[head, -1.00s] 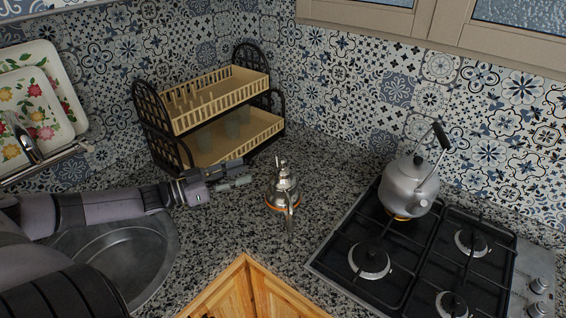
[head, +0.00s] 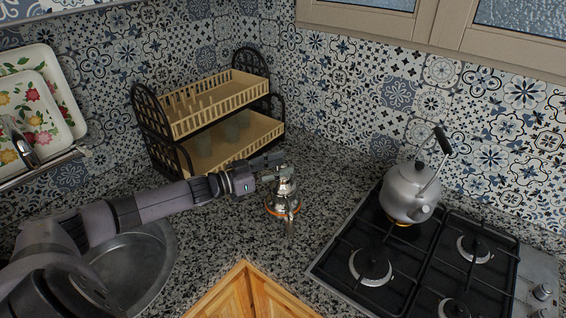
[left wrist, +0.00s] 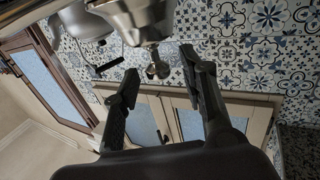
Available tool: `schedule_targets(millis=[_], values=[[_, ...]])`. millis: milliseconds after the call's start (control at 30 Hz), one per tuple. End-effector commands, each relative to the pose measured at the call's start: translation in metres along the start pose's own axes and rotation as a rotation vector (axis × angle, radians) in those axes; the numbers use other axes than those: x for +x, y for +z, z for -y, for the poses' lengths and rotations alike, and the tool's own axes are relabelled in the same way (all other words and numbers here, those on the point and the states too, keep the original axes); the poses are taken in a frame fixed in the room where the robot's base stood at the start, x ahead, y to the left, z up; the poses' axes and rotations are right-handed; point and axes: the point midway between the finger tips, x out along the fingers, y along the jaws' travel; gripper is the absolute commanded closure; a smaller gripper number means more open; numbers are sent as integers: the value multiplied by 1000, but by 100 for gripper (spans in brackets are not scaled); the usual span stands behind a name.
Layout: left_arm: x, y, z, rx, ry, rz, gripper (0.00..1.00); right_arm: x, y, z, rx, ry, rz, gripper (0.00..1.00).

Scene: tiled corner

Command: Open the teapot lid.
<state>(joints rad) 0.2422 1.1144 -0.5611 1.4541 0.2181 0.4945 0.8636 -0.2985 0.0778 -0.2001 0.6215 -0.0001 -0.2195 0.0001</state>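A small shiny metal teapot (head: 284,198) with an orange band at its base stands on the granite counter. In the left wrist view, its body (left wrist: 138,14) shows upside down at the top, and its lid knob (left wrist: 157,68) hangs down from it. My left gripper (head: 275,163) is at the top of the teapot. In the left wrist view, its two fingers (left wrist: 158,66) are apart, with the knob in the gap between them. I cannot tell whether a finger touches the knob. In the head view the gripper partly hides the lid. My right gripper is out of view.
A grey kettle (head: 408,192) stands on the gas hob (head: 345,290) to the right. A two-tier dish rack (head: 205,105) is close behind my left gripper. A round sink (head: 150,265) lies at the left, below my arm. Counter left and right of the teapot is clear.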

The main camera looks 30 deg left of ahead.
Motion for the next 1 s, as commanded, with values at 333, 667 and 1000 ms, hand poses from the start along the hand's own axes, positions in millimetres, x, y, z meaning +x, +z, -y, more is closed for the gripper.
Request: schedule_targets(millis=[333, 667, 1000], values=[[12, 0, 0, 1, 1, 0, 61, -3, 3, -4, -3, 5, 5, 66], [12, 0, 0, 1, 1, 0, 73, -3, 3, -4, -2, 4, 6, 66], [12, 0, 0, 1, 1, 0, 96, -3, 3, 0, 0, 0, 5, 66]])
